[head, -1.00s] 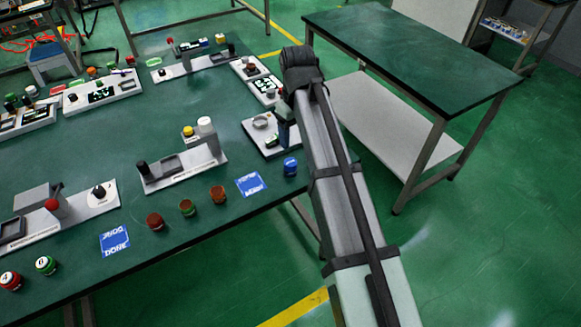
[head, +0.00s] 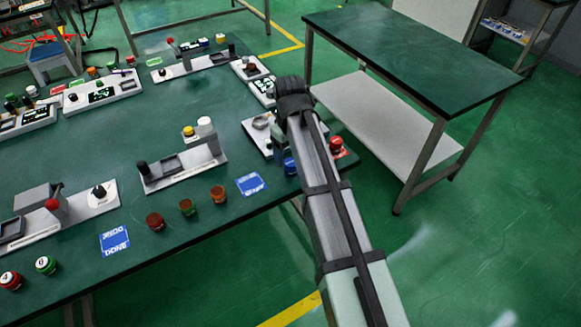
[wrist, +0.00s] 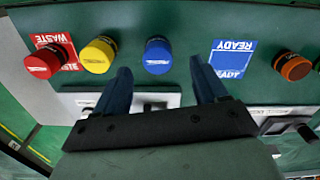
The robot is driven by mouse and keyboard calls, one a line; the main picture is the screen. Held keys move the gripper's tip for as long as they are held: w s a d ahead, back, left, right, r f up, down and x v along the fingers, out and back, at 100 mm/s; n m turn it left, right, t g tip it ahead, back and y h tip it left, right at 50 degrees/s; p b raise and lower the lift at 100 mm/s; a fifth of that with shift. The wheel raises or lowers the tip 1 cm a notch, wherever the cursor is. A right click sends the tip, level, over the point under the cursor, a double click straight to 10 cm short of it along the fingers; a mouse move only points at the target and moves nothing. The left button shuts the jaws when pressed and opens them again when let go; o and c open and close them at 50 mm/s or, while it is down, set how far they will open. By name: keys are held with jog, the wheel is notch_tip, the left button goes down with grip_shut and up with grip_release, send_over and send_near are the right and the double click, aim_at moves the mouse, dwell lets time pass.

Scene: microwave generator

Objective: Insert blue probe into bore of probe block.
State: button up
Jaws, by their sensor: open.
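The blue probe (wrist: 157,56), a short capped cylinder, stands on the green bench in the wrist view. It also shows in the head view (head: 290,166), partly covered by my arm. My gripper (wrist: 160,70) is open and empty. In the wrist view, its two dark blue fingers appear on either side of the probe's position and below it in the picture; I cannot tell the height gap. I cannot tell for certain which unit is the probe block. A pale unit (wrist: 150,99) shows between and behind the fingers, and the gripper body hides part of it.
A yellow cylinder (wrist: 99,54) and a red cylinder (wrist: 43,61) stand left of the probe, by a red WASTE card (wrist: 69,49). A blue READY card (wrist: 231,58) and an orange cylinder (wrist: 292,66) are to the right. Other pale units (head: 184,162) occupy the bench.

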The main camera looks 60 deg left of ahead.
aim_at(290, 162)
jog(key=shift+w+a+f, duration=0.1)
jog(key=shift+w+f, duration=0.05)
jog(key=shift+f, duration=2.4)
jog(key=shift+c, duration=0.5)
jog(key=c, duration=1.1)
jog(key=shift+c, duration=0.2)
jog(key=shift+r, duration=0.15)
